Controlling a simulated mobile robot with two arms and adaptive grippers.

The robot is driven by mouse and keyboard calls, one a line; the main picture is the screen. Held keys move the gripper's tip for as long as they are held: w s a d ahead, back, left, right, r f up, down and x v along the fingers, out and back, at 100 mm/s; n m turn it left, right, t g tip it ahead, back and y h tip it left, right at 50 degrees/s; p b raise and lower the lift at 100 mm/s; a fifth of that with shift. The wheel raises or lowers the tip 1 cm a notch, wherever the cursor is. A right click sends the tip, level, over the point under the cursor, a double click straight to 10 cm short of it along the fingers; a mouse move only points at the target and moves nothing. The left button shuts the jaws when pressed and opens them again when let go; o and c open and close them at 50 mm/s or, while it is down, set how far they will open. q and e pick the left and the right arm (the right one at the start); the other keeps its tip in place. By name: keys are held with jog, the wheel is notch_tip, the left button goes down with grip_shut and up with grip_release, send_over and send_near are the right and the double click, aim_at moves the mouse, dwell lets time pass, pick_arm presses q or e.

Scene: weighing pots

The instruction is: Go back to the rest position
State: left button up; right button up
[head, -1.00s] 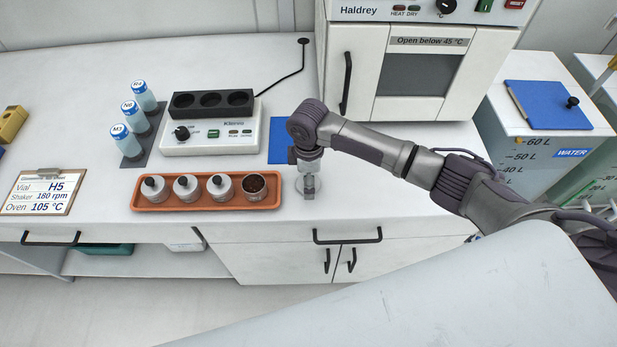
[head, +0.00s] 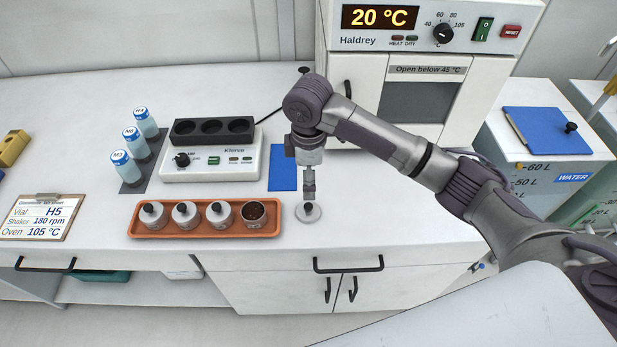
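My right gripper (head: 309,194) points down just above a grey lid with a black knob (head: 308,214), which lies on the counter right of the orange tray. The fingers show as one narrow shape, so I cannot tell whether they are open or shut, or whether they touch the knob. My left gripper is not in view. The orange tray (head: 146,233) holds a row of pots. Three wear knobbed lids, and the rightmost pot (head: 254,222) is uncovered with dark brown contents.
Behind the tray stand a shaker (head: 213,161) and several blue-capped vials (head: 134,142). A blue mat (head: 283,173) lies beside the shaker. The oven (head: 375,105) at the back right is shut and reads 20 °C. A clipboard (head: 41,219) lies at the left.

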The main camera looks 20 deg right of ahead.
jog(key=s+a+f+m+t+y, duration=0.1)
jog(key=s+a+f+m+y, duration=0.1)
jog(key=s+a+f, duration=0.3)
jog(key=s+a+f+m+t+y, duration=0.1)
jog(key=s+f+m, duration=0.2)
jog(key=s, duration=0.5)
jog(key=s+d+m+t+h, duration=0.25)
jog(key=s+d+m, duration=0.55)
jog(key=s+d, duration=0.45)
notch_tip(320, 180, down, 26)
jog(key=r+g, duration=0.1)
jog(key=g, duration=0.1)
jog(key=s+d+f+g, duration=0.1)
jog(key=s+d+f, duration=0.1)
jog(key=s+f, duration=1.5)
jog(key=shift+s+f+n, duration=0.25)
jog(key=shift+s+n, duration=0.05)
jog(key=shift+s, duration=0.15)
